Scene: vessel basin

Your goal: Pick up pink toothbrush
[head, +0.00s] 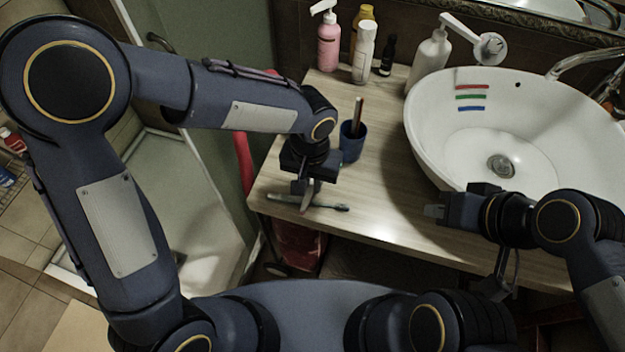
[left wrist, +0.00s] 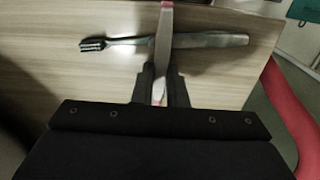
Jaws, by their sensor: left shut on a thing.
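My left gripper (head: 308,186) is low over the counter's front left edge. It is shut on a thin pale thing with reddish-pink parts, which I take for the pink toothbrush (left wrist: 164,38); its bristles are not clear. In the left wrist view it stands out between the dark fingers (left wrist: 161,88). A grey toothbrush (left wrist: 210,40) with dark bristles lies on the counter, crossing behind the held one; it also shows in the head view (head: 332,207). My right gripper (head: 436,211) is in front of the basin, and its finger gap is not clear.
A dark blue cup (head: 352,148) with a brown stick-like thing stands on the counter (head: 385,205) just right of my left gripper. The white basin (head: 425,150) is on the right. A pink pump bottle (head: 328,45) and several other bottles stand at the back.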

